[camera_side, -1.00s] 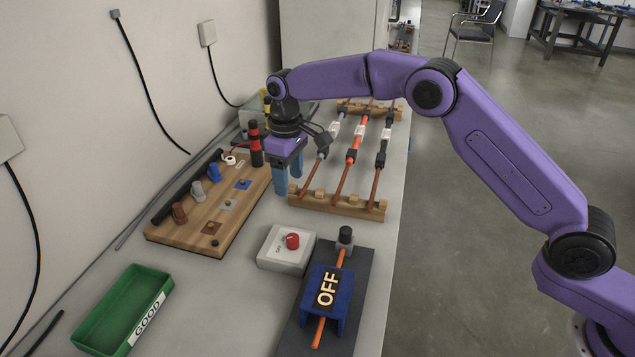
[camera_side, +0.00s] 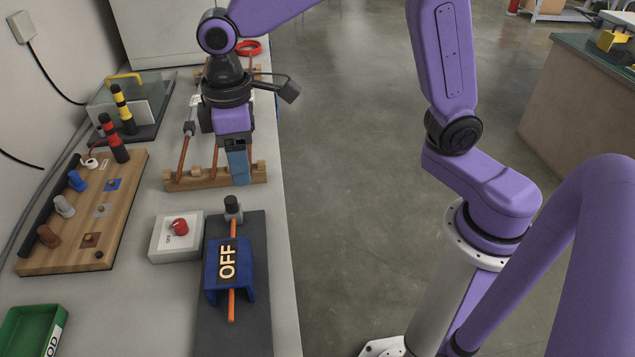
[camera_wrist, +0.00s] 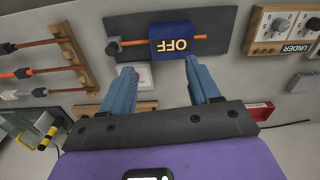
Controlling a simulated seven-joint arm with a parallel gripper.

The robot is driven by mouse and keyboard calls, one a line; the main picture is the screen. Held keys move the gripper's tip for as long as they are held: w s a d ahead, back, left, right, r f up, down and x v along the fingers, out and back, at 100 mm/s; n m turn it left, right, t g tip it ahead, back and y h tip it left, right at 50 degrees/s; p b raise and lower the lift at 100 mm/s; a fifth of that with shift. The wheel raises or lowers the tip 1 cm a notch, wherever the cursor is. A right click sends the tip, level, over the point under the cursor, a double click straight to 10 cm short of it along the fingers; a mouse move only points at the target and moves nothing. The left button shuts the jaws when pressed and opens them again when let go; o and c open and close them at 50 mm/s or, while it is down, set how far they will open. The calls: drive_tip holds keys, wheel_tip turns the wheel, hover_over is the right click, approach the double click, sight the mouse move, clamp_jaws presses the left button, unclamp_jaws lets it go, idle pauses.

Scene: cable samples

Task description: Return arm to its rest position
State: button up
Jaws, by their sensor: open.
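My gripper (camera_side: 239,182) hangs pointing down in front of the wooden cable rack (camera_side: 187,183), in front of its near rail in the side view. In the wrist view its two blue fingers (camera_wrist: 158,68) are spread apart with nothing between them. My arm is raised and bent above the bench's right edge. Several cables lie across the rack, which also shows in the wrist view (camera_wrist: 75,45). An orange cable (camera_side: 232,305) runs through the blue block marked OFF (camera_side: 229,282) on a dark plate (camera_side: 212,335).
A white box with a red knob (camera_side: 178,228) sits left of the plate. A wooden board with coloured plugs (camera_side: 125,185) and a green tray (camera_side: 15,330) are on the left. The wrist view shows a dial panel (camera_wrist: 264,48) and a red tray (camera_wrist: 258,108). Open floor lies right.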

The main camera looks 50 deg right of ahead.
drive_tip(key=s+d+f+n, duration=0.1)
drive_tip(key=s+d, duration=0.7)
drive_tip(key=s, duration=0.2)
drive_tip(key=s+d+f+n, duration=0.1)
drive_tip(key=s+d, duration=0.7)
drive_tip(key=s, duration=0.3)
drive_tip(key=shift+s+f+n, duration=0.2)
drive_tip(key=shift+s+n, duration=0.05)
drive_tip(key=shift+n, duration=0.05)
